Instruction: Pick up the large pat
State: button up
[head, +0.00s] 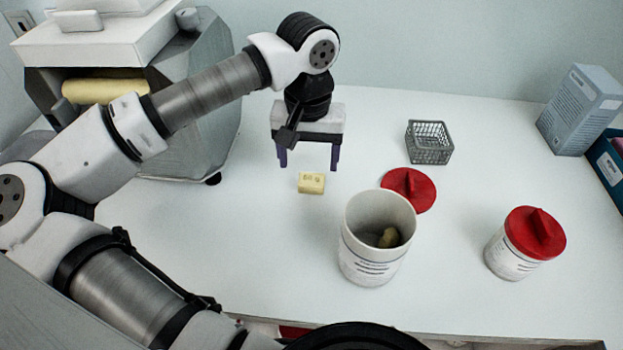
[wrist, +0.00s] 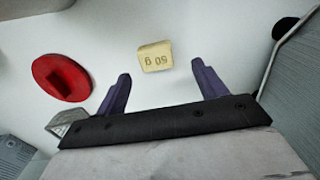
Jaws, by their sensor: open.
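A pale yellow pat (head: 311,183) with a weight mark, seemingly "50 g", lies on the white table. In the wrist view the pat (wrist: 155,57) shows just beyond the fingertips, between their lines, with its mark upside down. My gripper (head: 308,164) points down with its two purple fingers apart and nothing between them. It is behind the pat in the head view, with the fingertips above the table. Another yellowish piece (head: 389,237) lies inside the open white jar (head: 372,262); its size is hard to tell.
A red lid (head: 409,188) lies behind the open jar. A jar with a red lid (head: 514,258) stands at the right. A grey wire basket (head: 429,143) stands at the back. A grey machine (head: 200,130) with a yellow roll is at the left. Boxes (head: 580,110) stand far right.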

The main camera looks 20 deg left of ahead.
aim_at(312, 179)
jog(key=shift+s+d+f+p, duration=0.1)
jog(key=shift+f+p, duration=0.1)
jog(key=shift+f, duration=0.55)
jog(key=shift+w+d+f+p, duration=0.1)
jog(key=shift+d+f+p, duration=0.1)
jog(key=shift+f, duration=0.5)
jog(key=shift+s+d+f+p, duration=0.1)
jog(key=shift+f+p, duration=0.1)
jog(key=shift+f, duration=0.55)
jog(key=shift+c, duration=0.3)
jog(key=c, duration=1)
jog(key=shift+r, duration=0.2)
notch_tip(312, 179, up, 20)
jog(key=b, duration=0.2)
jog(key=shift+f+b, duration=0.15)
jog(key=shift+b, duration=0.2)
jog(key=shift+s, duration=0.1)
